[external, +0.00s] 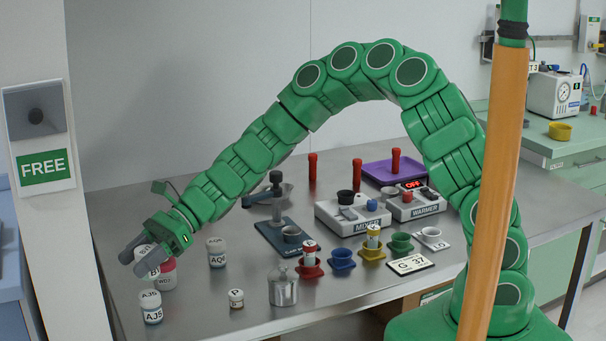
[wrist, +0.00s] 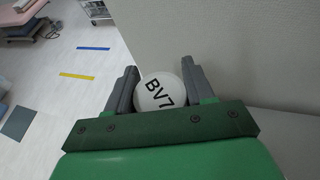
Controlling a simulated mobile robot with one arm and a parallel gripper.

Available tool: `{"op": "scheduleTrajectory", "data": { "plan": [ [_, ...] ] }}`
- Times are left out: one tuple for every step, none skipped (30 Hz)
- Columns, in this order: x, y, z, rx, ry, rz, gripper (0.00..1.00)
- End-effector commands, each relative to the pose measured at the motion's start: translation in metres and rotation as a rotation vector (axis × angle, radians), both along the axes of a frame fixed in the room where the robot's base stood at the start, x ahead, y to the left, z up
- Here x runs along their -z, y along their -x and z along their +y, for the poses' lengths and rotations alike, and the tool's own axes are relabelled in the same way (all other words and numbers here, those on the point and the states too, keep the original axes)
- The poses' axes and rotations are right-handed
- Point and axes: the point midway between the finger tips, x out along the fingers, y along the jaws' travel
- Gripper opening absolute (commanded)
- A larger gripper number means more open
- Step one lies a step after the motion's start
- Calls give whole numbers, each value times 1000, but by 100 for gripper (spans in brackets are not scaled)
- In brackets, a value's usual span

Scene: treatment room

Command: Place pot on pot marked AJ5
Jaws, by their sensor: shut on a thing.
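My gripper (external: 134,261) is shut on a white pot marked BV7 (wrist: 152,95), which sits between the two fingers in the wrist view. In the external view the fingers partly hide it. The pot marked AJ5 (external: 152,308) stands upright on the steel table, below and slightly right of my gripper in the picture. A red and white pot (external: 168,273) stands just right of the fingers, partly hidden. I cannot tell how high the held pot is above the table.
Coloured cups, a mixer (external: 353,217) and a warmer (external: 412,205) fill the table's middle. The steel table (external: 195,318) is bare between AJ5 and P.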

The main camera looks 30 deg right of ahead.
Motion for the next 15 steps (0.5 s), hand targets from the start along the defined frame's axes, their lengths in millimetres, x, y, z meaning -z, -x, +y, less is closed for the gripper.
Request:
{"op": "scheduleTrajectory", "data": {
  "plan": [
    [3,-1,1,0,0,1,22],
    [3,-1,2,0,0,1,22],
    [4,-2,2,0,0,1,22],
    [5,-2,3,0,1,1,22],
    [5,-2,3,0,1,1,22],
    [7,-2,4,0,1,1,22],
    [8,-3,4,-1,1,1,22],
    [9,-3,5,-1,1,1,22],
    [12,-4,7,-1,2,1,22],
    [14,-5,8,-1,2,1,22],
    [19,-4,8,-1,3,3,22],
    [24,-4,7,0,4,4,22],
    [28,-4,7,0,4,4,22],
    [32,-4,7,-1,3,3,22],
    [36,-4,7,0,3,1,22]
  ]
}}
